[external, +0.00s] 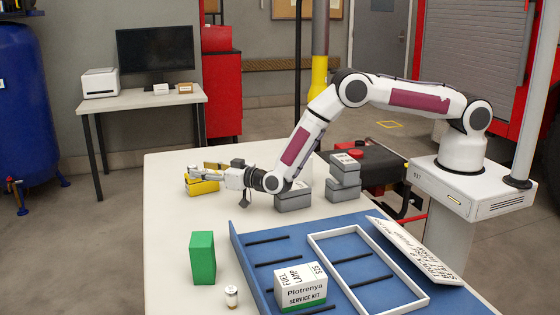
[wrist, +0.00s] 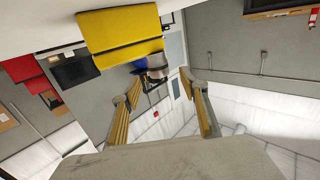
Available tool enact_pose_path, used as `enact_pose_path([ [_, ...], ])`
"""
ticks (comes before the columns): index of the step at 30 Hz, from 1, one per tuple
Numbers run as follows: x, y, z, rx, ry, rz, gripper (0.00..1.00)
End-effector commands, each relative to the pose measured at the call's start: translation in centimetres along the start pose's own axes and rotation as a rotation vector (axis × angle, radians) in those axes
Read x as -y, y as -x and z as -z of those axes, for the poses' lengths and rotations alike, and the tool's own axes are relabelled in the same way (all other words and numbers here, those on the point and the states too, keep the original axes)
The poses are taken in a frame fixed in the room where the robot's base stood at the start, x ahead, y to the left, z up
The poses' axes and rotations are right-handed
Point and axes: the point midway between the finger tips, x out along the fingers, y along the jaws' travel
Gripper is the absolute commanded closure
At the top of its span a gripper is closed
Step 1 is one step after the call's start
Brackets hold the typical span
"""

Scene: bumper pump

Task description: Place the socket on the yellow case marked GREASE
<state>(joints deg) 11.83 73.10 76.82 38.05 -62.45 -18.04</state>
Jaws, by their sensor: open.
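The yellow case (external: 202,187) lies on the far left part of the table in the external view; no marking on it is legible. It also shows in the wrist view (wrist: 118,35), which is upside down, with the table at the top. The socket (wrist: 156,66), a short silver cylinder, appears at the top side of the case near one end, seemingly resting on it. My gripper (external: 205,172) is low over the case, its fingers pointing left. In the wrist view my gripper (wrist: 160,81) is open, with the socket just beyond and between the fingertips.
Stacked grey cases (external: 344,178) and more grey cases (external: 292,196) stand right of my gripper. Nearer are a green box (external: 203,258), a small jar (external: 231,296), and a blue tray (external: 262,264) with a white kit box (external: 300,290). The table's left middle is clear.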

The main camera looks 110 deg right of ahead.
Motion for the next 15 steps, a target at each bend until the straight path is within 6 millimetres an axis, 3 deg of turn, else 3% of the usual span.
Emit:
enact_pose_path([
  [15,-0.2,-2.2,-0.5,-0.001,-0.001,-0.002,0.56],
])
